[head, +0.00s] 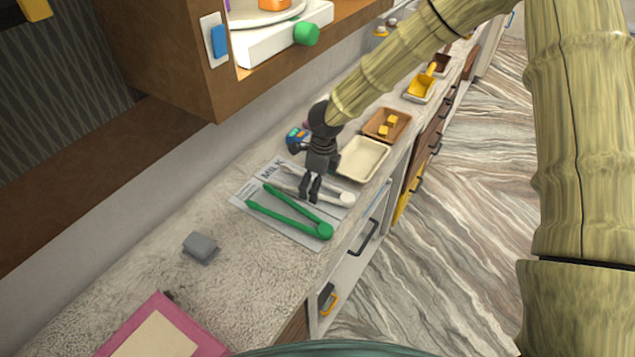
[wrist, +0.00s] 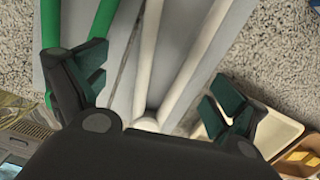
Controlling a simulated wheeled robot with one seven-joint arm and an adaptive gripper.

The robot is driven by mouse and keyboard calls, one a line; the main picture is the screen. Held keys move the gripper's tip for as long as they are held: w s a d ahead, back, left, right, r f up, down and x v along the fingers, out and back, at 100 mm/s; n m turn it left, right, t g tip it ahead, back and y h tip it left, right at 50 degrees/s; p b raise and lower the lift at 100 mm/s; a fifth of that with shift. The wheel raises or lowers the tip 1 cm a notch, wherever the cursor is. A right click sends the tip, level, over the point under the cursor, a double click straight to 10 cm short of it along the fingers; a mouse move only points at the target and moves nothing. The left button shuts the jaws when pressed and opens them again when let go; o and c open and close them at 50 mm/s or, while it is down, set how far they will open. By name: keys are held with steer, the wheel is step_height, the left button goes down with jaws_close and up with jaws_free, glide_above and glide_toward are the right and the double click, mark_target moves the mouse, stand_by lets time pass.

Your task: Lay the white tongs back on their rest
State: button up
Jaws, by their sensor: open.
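The white tongs (head: 346,199) lie spread in a V on the grey rest panel (head: 264,178) printed "MILK". My gripper (head: 311,192) is above them, its fingers pointing down and hiding their middle in the head view. In the wrist view the white tongs (wrist: 148,62) run between my open gripper (wrist: 152,85) fingers, with the hinge end close to the palm. Both fingers stand apart from the tongs' arms, and nothing is held. The palm partly hides the hinge.
Green tongs (head: 290,213) lie on a panel just nearer, close to my left finger in the wrist view. A cream tray (head: 362,158) and a brown tray (head: 387,125) with yellow pieces stand beyond. A grey block (head: 201,247) and pink-edged board (head: 165,330) are nearer.

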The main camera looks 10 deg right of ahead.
steer(key=shift+w+r, duration=0.15)
steer(key=shift+r, duration=0.05)
step_height(320, 180, up, 12)
steer(key=s+d, duration=0.1)
steer(key=shift+f, duration=0.25)
stand_by(0.3)
steer(key=shift+s, duration=0.1)
